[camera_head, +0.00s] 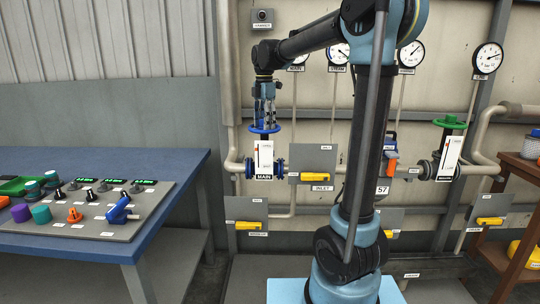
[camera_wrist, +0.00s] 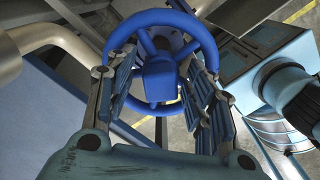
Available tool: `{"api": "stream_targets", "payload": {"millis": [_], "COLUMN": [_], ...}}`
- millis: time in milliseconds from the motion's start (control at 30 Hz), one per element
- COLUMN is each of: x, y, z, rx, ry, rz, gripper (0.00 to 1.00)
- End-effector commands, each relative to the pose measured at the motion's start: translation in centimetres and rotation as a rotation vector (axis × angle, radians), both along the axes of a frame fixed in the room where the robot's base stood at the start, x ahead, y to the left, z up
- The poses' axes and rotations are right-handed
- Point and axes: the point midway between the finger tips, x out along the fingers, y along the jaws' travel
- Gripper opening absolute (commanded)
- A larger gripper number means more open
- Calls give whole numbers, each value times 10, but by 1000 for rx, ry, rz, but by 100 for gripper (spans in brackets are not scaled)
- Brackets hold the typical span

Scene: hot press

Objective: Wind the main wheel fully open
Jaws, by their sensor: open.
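The main wheel (camera_head: 265,129) is a blue handwheel lying flat on top of the valve, above a white scale plate (camera_head: 263,158) and a label reading MAIN (camera_head: 264,177). My gripper (camera_head: 264,118) points straight down over it from above. In the wrist view the blue wheel (camera_wrist: 160,18) shows its rim, spokes and square hub. My open gripper fingers (camera_wrist: 165,95) stand on the left and right of the hub, overlapping the rim. I cannot tell whether they touch it. The pointer on the scale plate is too small to read.
A grey pipe (camera_head: 232,110) runs close on the left of the valve. A green handwheel (camera_head: 450,123) stands on another valve at the right. Yellow handles (camera_head: 313,177) sit on grey plates below. A blue table (camera_head: 100,165) with a control panel is at the left.

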Motion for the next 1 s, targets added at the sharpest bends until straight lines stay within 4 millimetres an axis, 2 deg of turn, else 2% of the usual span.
{"api": "stream_targets", "payload": {"millis": [600, 967, 1000], "x": [0, 0, 0], "y": [0, 0, 0], "z": [0, 0, 0], "rx": [0, 0, 0], "ry": [0, 0, 0], "rz": [-405, -464, -464], "gripper": [50, 50, 47]}}
